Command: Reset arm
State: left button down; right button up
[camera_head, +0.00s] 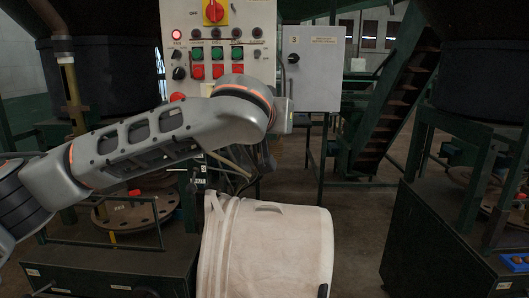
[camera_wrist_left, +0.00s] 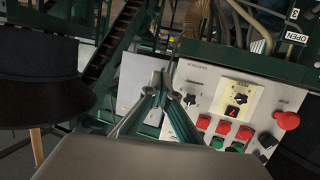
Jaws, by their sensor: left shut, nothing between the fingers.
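My left arm (camera_head: 150,145) reaches in from the left in the head view, across the lower part of the control panel (camera_head: 240,52). My left gripper shows in the left wrist view (camera_wrist_left: 167,92), with its fingertips together and nothing between them. In that view the panel (camera_wrist_left: 225,85), with its red and green buttons, lies beyond and right of the fingers. The fingers appear apart from it, but the distance is hard to judge. In the head view the gripper is largely hidden behind my wrist. My right gripper is not in view.
A grey box (camera_head: 313,70) is mounted right of the panel. Green stairs (camera_head: 390,100) rise behind. Dark machine frames (camera_head: 445,225) stand at both sides, with open floor (camera_head: 355,220) between.

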pick_arm(q)
jog(key=s+d+f+m+g+h+p, duration=0.1)
jog(key=s+f+g+h, duration=0.15)
jog(key=f, duration=1.15)
jog(key=s+d+f+g+h+p, duration=0.1)
jog(key=s+d+f+h, duration=0.15)
jog(key=f, duration=1.15)
jog(key=s+a+f+y, duration=0.1)
jog(key=s+a+f, duration=0.4)
jog(key=f, duration=0.3)
jog(key=s+a+f+y, duration=0.1)
jog(key=s+a+f, duration=0.35)
jog(key=f, duration=0.45)
jog(key=s+a+f+y+p, duration=0.1)
jog(key=s+a+f+y, duration=0.1)
jog(key=s+a+f, duration=0.6)
jog(key=s+a+f+y+p, duration=0.1)
jog(key=s+a+f+y, duration=0.1)
jog(key=s+a+f, duration=0.7)
jog(key=s, duration=0.6)
jog(key=shift+s+a+y, duration=0.15)
jog(key=shift+a+y, duration=0.2)
jog(key=shift+y, duration=0.05)
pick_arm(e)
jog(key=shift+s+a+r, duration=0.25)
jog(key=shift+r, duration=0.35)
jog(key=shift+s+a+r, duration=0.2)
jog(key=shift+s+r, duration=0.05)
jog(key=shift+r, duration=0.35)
